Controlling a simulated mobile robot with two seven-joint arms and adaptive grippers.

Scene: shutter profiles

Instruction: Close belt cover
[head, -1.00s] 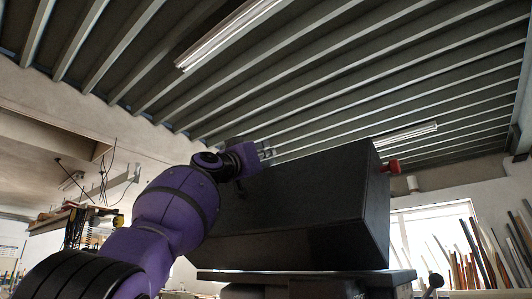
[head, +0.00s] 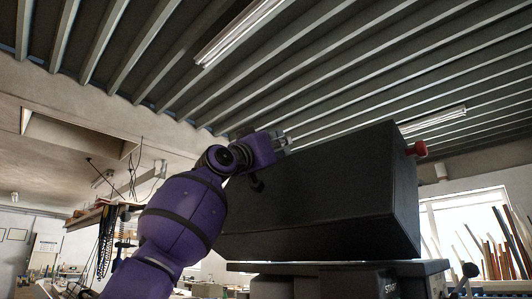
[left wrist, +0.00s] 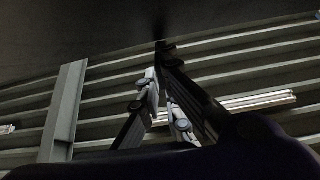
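The belt cover appears to be the large black box-like hood (head: 330,195) in the middle of the head view, above a dark machine base (head: 340,268). A red knob (head: 417,148) sticks out at its upper right corner. My left gripper (head: 284,138) is at the upper left edge of the hood; I cannot tell whether it touches. In the left wrist view, the gripper's fingers (left wrist: 162,75) point up toward a dark surface (left wrist: 80,35). Their tips look close together, but their opening is unclear. My right gripper is not in view.
A ball-ended lever (head: 470,270) stands right of the base. Long upright strips (head: 495,255) lean by the window at the right. A cluttered bench area (head: 100,235) is at the left. The space above the hood is open up to the ribbed ceiling (head: 330,60).

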